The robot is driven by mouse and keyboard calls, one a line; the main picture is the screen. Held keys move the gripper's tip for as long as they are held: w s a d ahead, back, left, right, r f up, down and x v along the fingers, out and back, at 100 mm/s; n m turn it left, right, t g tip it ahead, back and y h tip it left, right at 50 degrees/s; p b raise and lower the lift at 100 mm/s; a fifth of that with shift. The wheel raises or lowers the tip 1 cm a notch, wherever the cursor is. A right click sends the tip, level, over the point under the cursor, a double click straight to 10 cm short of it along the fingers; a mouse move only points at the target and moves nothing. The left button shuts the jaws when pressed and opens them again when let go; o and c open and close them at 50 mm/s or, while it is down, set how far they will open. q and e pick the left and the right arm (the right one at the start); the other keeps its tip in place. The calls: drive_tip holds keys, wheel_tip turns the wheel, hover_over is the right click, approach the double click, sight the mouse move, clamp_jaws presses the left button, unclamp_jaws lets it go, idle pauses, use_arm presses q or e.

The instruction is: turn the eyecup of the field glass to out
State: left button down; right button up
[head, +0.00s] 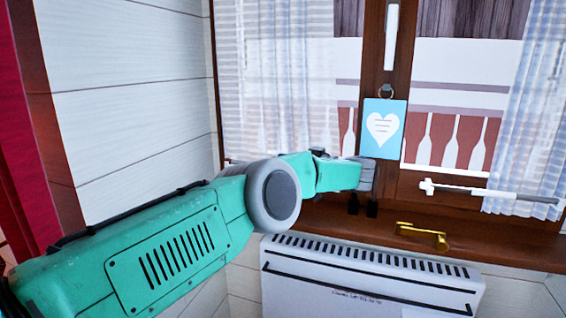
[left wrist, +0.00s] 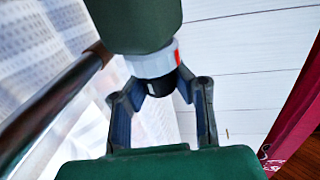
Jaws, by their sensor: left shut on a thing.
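The field glass shows in the left wrist view as a dark green barrel (left wrist: 135,22) at the top. Below the barrel is a pale grey ring (left wrist: 152,62) with a red mark at its right side. The black eyecup (left wrist: 160,86) ends the barrel under this ring. My left gripper (head: 363,206) is shut on the eyecup, with one finger on each side of it. My right gripper is in neither view.
A wooden window sill (head: 470,249) runs under the window, with a brass-coloured piece (head: 422,236) right of my gripper. A white radiator (head: 370,285) is below. A blue heart card (head: 383,128) hangs just above my gripper. A red curtain (head: 25,110) hangs at the left.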

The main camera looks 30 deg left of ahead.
use_arm(q)
drive_tip(key=c, duration=1.3)
unclamp_jaws()
drive_tip(key=shift+r, duration=0.35)
drive_tip(key=r, duration=0.9)
drive_tip(key=shift+w+r, duration=0.1)
drive_tip(key=shift+w, duration=0.1)
